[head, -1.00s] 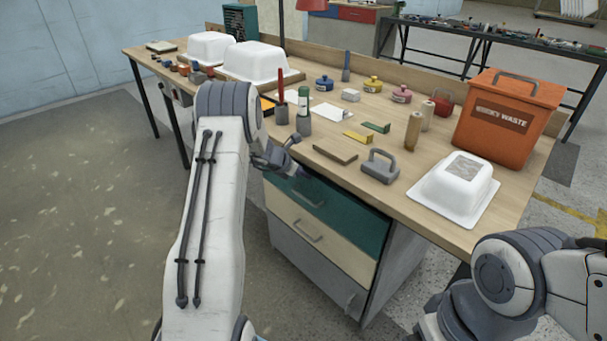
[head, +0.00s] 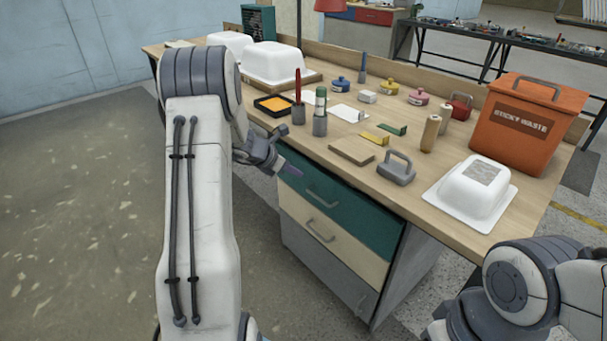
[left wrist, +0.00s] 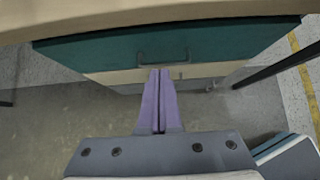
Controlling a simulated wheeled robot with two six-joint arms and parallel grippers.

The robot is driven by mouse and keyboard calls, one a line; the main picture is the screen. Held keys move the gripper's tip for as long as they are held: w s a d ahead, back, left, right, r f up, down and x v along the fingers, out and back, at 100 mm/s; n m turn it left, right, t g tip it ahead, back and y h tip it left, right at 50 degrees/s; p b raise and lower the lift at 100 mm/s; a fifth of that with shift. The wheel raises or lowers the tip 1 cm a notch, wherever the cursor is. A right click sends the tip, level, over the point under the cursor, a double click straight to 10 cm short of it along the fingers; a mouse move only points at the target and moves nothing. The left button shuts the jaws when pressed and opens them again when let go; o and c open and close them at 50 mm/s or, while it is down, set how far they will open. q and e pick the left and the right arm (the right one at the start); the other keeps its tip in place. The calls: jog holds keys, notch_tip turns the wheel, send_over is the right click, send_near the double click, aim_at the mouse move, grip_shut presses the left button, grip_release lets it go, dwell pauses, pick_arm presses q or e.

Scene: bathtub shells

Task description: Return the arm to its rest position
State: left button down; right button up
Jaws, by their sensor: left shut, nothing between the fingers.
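My left gripper (head: 291,168) is in front of the workbench's front edge, beside the top of the drawer unit and apart from the objects on the bench. In the left wrist view its two purple fingers (left wrist: 160,100) lie together, shut and empty, pointing toward the teal drawer (left wrist: 165,50). My right arm (head: 510,290) shows at the lower right of the head view, but its gripper is out of the picture.
The wooden workbench (head: 400,205) carries white tub shells (head: 474,188), a grey-handled block (head: 397,168), rollers, colored pots and an orange waste bin (head: 528,120). The drawer unit (head: 335,200) stands below, drawers closed. The floor (head: 80,200) at left is clear.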

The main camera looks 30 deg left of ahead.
pick_arm(q)
jog(key=s+d+r+m+g+h, duration=0.1)
jog(key=s+d+r+m+g, duration=0.1)
jog(key=s+d+m, duration=0.6)
jog(key=s+d+r+m+g, duration=0.25)
jog(key=d+m, duration=0.25)
jog(key=d, duration=0.7)
jog(key=s+d+r+m+g+h, duration=0.1)
jog(key=s+d+r+m+g, duration=0.2)
jog(key=d+m, duration=0.5)
jog(key=s+d+m+y, duration=0.2)
jog(key=s+d+m, duration=0.1)
jog(key=s+m, duration=0.75)
jog(key=s+d+m+y, duration=0.2)
jog(key=s+m, duration=0.6)
jog(key=s, duration=0.5)
notch_tip(320, 180, up, 18)
jog(key=p, duration=1.7)
jog(key=shift+f+g+p, duration=0.25)
jog(key=shift+g+p, duration=0.1)
jog(key=shift+g, duration=0.1)
jog(key=shift+n, duration=0.25)
